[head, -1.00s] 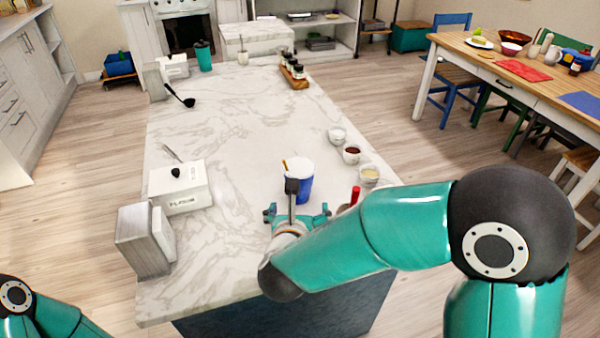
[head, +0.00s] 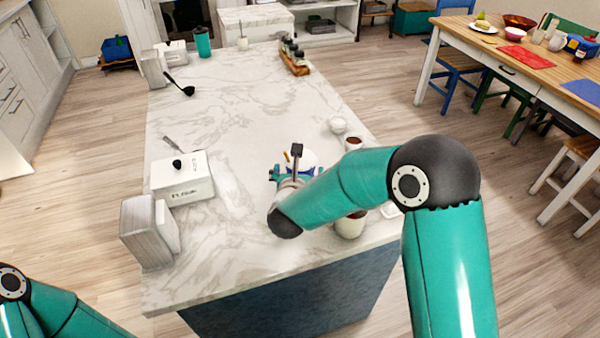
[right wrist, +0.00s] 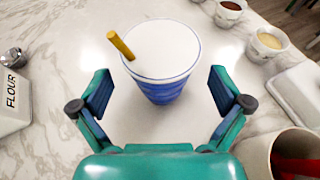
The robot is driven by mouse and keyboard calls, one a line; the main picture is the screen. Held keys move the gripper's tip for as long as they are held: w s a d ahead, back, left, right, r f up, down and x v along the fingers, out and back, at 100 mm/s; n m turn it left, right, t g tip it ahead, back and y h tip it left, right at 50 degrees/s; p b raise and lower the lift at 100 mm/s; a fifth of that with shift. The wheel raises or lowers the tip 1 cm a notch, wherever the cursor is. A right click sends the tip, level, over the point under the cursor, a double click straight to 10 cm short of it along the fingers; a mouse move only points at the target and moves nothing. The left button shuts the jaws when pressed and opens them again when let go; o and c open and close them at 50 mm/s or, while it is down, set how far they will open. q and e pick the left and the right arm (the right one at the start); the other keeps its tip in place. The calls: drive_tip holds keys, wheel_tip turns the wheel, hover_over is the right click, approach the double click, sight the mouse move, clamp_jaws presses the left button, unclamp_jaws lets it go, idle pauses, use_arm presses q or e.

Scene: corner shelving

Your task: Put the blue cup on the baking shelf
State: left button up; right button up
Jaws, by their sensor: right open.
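The blue cup (right wrist: 162,92), with a white top and a brown stick in it, stands upright on the marble counter (head: 225,125). In the head view only its white top (head: 305,158) and a little blue show behind my right gripper (head: 296,172). The right gripper is open in the right wrist view (right wrist: 163,98), one finger on each side of the cup with gaps on both sides. My left arm shows at the lower left, but its gripper is out of view. An open white shelf unit (head: 338,22) stands at the back; I cannot tell whether it is the baking shelf.
A flour box (head: 183,182) stands on the counter left of the cup. Small bowls, including one with yellow contents (right wrist: 268,42), stand to the right. A pale container with something red inside (right wrist: 262,150) is close to the right finger. The counter's middle is mostly clear.

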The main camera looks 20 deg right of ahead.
sight(301, 160)
drive_tip(key=p+x, duration=0.1)
drive_tip(key=x, duration=0.3)
drive_tip(key=shift+w+d+f+p, duration=0.1)
drive_tip(key=shift+w+f+p, duration=0.15)
drive_tip(key=shift+f+p, duration=0.15)
drive_tip(key=c, duration=0.9)
